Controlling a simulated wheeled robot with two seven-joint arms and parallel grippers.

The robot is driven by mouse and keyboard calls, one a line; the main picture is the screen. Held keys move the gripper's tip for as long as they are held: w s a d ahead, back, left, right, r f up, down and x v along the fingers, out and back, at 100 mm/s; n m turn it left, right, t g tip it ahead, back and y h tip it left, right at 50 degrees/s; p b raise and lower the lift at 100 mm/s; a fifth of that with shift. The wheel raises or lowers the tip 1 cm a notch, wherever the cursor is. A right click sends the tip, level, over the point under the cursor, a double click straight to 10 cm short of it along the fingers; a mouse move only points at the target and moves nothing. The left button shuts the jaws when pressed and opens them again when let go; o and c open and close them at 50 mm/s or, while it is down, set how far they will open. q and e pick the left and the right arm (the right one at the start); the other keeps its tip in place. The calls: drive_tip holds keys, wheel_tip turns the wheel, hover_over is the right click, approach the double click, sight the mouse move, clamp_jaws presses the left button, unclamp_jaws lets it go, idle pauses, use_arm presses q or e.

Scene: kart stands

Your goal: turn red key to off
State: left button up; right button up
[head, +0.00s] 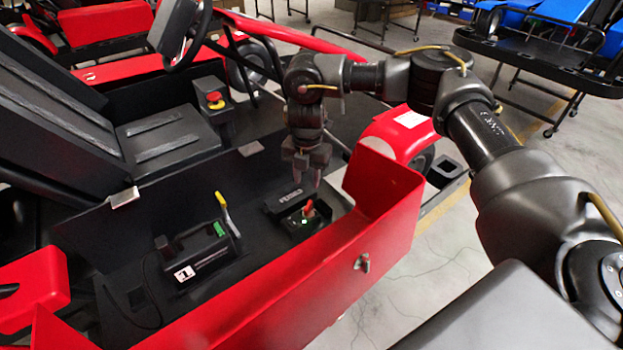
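The red key (309,209) stands up from a small black switch box (302,224) on the floor of the kart's red side bay. A small green spot shows beside the key. My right gripper (308,182) hangs point-down just above the key, and its fingers look apart with nothing between them. A small gap seems to separate the fingertips from the key. The exact turn position of the key is too small to tell. My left gripper is not in view.
A red side panel (385,205) with a metal latch rises right of the switch box. A black seat (165,138) and a red button (214,99) lie behind.

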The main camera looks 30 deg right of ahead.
sight(308, 205)
drive_tip(key=shift+s+d+f, duration=0.1)
drive_tip(key=shift+s+f, duration=0.1)
drive_tip(key=shift+f, duration=0.35)
wheel_tip(308, 205, down, 10)
drive_tip(key=shift+w+r, duration=0.1)
